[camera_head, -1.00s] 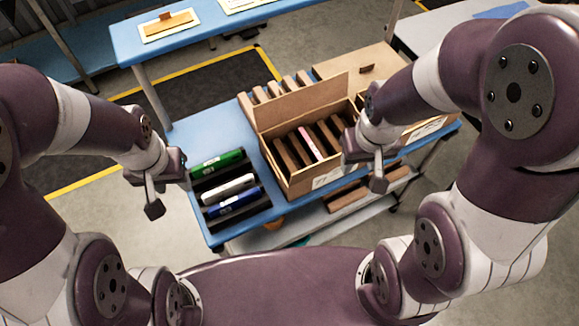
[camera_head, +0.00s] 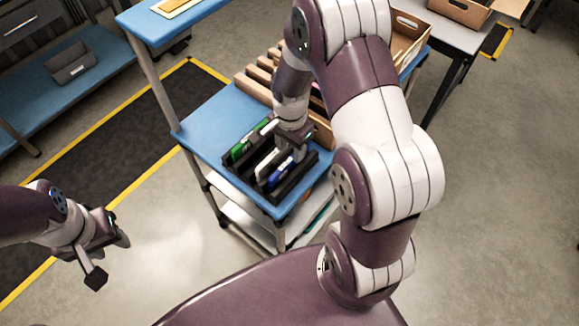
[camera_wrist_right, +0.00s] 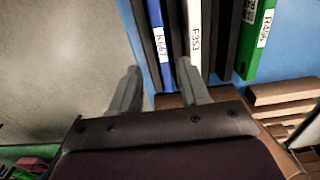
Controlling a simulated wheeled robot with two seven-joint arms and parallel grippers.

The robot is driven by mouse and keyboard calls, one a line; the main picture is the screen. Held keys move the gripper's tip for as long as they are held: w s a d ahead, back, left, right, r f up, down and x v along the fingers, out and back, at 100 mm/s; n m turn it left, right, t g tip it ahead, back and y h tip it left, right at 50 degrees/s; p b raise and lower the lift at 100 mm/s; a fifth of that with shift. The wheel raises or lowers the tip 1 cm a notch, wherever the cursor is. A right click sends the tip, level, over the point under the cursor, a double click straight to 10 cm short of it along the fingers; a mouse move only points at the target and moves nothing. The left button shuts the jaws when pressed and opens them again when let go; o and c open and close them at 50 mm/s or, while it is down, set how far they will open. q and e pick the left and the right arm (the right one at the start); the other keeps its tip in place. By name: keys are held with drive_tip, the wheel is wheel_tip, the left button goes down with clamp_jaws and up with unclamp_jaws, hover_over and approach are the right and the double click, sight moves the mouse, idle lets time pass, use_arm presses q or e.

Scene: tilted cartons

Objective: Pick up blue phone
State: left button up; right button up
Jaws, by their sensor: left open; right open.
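The blue phone (camera_head: 281,174) stands tilted in a slot of a black rack (camera_head: 291,189), at the rack's near side. In the right wrist view the blue phone (camera_wrist_right: 158,38) has a white label and lies ahead, in line with the gap between my right gripper's fingers (camera_wrist_right: 158,72). My right gripper (camera_head: 285,153) is open over the rack and partly hides the phones in the head view. No phone is visibly clamped. My left gripper (camera_head: 108,258) is open and empty, away from the table at lower left.
A white phone (camera_wrist_right: 195,35) stands next to the blue one, with a green phone (camera_wrist_right: 258,40) beyond it. The rack sits on a blue table (camera_head: 205,125). Cartons and brown dividers lie behind, largely hidden by my right arm. Open floor surrounds my left gripper.

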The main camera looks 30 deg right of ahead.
sight(289, 160)
drive_tip(key=f, duration=0.5)
drive_tip(key=shift+w+a+f+p, duration=0.1)
drive_tip(key=shift+w+a+p, duration=0.05)
drive_tip(key=shift+a+p, duration=0.2)
drive_tip(key=shift+d+f, duration=0.15)
drive_tip(key=shift+d, duration=0.05)
clamp_jaws()
